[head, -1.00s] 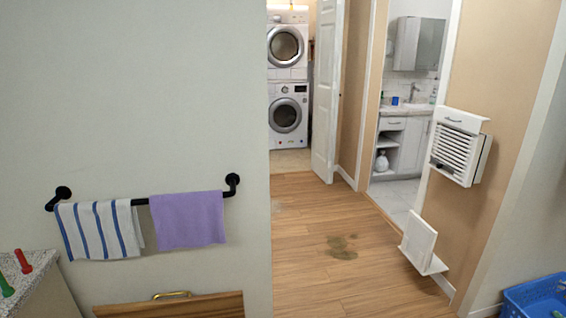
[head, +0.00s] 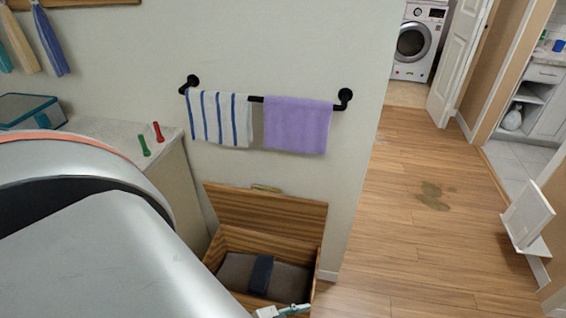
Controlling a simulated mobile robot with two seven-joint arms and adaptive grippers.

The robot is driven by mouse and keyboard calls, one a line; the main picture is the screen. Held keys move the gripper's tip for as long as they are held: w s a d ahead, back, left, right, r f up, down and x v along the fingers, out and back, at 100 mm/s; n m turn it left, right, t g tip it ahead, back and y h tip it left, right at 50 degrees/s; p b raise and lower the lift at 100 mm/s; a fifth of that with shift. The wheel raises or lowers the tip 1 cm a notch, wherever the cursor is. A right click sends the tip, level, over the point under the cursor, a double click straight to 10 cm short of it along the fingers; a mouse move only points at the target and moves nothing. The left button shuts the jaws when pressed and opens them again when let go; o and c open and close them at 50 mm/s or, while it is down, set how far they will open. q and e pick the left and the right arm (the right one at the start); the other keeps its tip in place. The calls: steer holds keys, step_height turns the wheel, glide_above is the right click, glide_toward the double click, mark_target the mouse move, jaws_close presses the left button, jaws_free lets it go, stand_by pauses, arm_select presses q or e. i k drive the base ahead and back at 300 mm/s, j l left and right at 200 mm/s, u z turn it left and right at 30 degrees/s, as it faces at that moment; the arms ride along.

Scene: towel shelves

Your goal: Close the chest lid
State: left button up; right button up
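The wooden chest (head: 229,240) stands on the floor against the wall, low in the middle of the head view. Its lid (head: 265,212) is open, raised and leaning back toward the wall. A brass handle (head: 266,188) shows at the lid's top edge. Inside the chest lie a grey cloth (head: 236,270) and a dark blue folded item (head: 261,275). The chest's front is cut off by the picture's bottom edge. A large silver link of my arm fills the lower left.
A small white and teal thing (head: 283,311), unclear, overlaps the chest's near side. A counter (head: 110,130) with red and green items stands left of the chest. Striped (head: 219,118) and purple (head: 297,125) towels hang on a bar above. Open wooden floor (head: 400,250) lies right.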

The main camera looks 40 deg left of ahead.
mark_target(304, 219)
steer(key=i+l+z, duration=0.1)
steer(key=l, duration=0.3)
steer(key=i+l+z, duration=0.1)
steer(key=l, duration=0.25)
steer(key=i+l+u, duration=0.3)
steer(key=i+l, duration=0.5)
steer(key=i, duration=0.15)
steer(key=i+u, duration=0.65)
steer(key=u, duration=0.15)
steer(key=i+l+u, duration=0.25)
steer(key=u, duration=0.15)
steer(key=i+l+u, duration=0.1)
steer(key=u, duration=0.35)
steer(key=i+l+u, duration=0.25)
steer(key=u, duration=0.25)
steer(key=i+l+u, duration=0.2)
steer(key=u, duration=0.25)
steer(key=i+l+u, duration=0.1)
steer(key=l+u, duration=0.2)
steer(key=u, duration=0.2)
steer(key=l+u, duration=0.8)
steer(key=i, duration=0.05)
